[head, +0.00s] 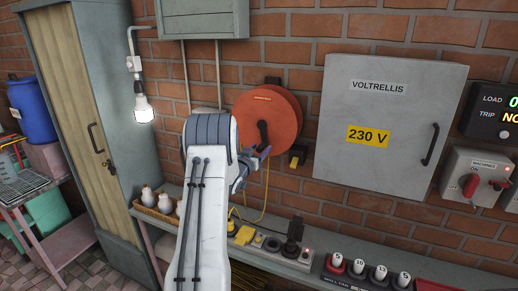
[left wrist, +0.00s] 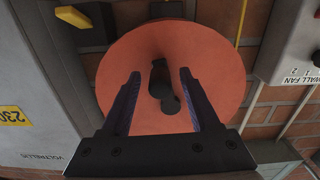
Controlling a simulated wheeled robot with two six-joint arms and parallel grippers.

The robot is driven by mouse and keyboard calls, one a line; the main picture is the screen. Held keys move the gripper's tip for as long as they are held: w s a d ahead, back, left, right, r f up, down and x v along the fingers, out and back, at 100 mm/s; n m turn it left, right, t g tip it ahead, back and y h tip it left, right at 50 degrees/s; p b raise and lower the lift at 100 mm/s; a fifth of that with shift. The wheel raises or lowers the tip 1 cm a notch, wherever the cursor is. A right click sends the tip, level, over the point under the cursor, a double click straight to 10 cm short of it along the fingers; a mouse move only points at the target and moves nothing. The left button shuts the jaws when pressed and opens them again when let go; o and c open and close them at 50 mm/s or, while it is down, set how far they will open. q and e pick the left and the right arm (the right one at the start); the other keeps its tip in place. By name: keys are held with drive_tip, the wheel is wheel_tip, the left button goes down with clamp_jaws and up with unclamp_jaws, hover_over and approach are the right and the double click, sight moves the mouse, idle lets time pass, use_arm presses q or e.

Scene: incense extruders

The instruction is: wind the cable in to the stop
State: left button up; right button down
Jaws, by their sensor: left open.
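The orange-red cable reel (head: 283,112) hangs on the brick wall, with a black crank handle (head: 262,130) on its face. A thin yellow cable (head: 266,190) hangs below it and runs down toward the bench. My left gripper (head: 262,154) is in front of the reel's lower left part. In the left wrist view the reel (left wrist: 205,75) fills the middle. My left gripper (left wrist: 159,75) is open there, its two fingers on either side of the black crank (left wrist: 162,85). I cannot tell whether they touch it. My right gripper is not in view.
A grey cabinet (head: 385,130) marked VOLTRELLIS and 230 V stands right of the reel. A small black and yellow block (head: 297,157) is on the wall below the reel. The bench holds a socket strip (head: 271,245) and several labelled fuses (head: 358,266). A lit bulb (head: 143,108) hangs at left.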

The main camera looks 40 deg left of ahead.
use_arm(q)
clamp_jaws()
idle(1.3)
